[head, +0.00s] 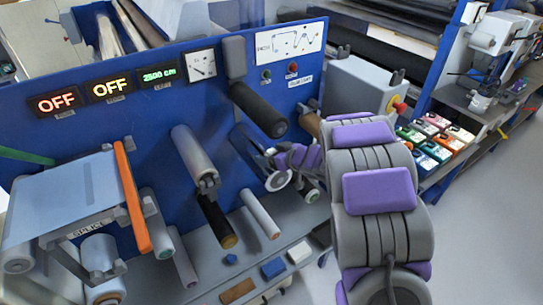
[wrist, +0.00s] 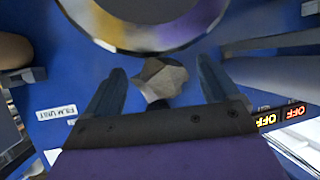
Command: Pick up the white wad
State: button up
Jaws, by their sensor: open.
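The white wad (wrist: 160,82) is a small, crumpled, greyish-white lump in the middle of the wrist view. My gripper (wrist: 161,72) is open, with one finger on each side of the wad. A gap shows between the wad and each finger, and the wrist view does not show how deep the wad lies between them. In the head view my arm reaches toward the blue panel, and I cannot make out the wad there.
The blue panel (head: 95,135) carries several rollers, including a black one (head: 258,110) near my arm. A large ring-shaped part (wrist: 150,30) lies beyond the fingers.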

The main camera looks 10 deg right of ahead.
jog(key=c, duration=1)
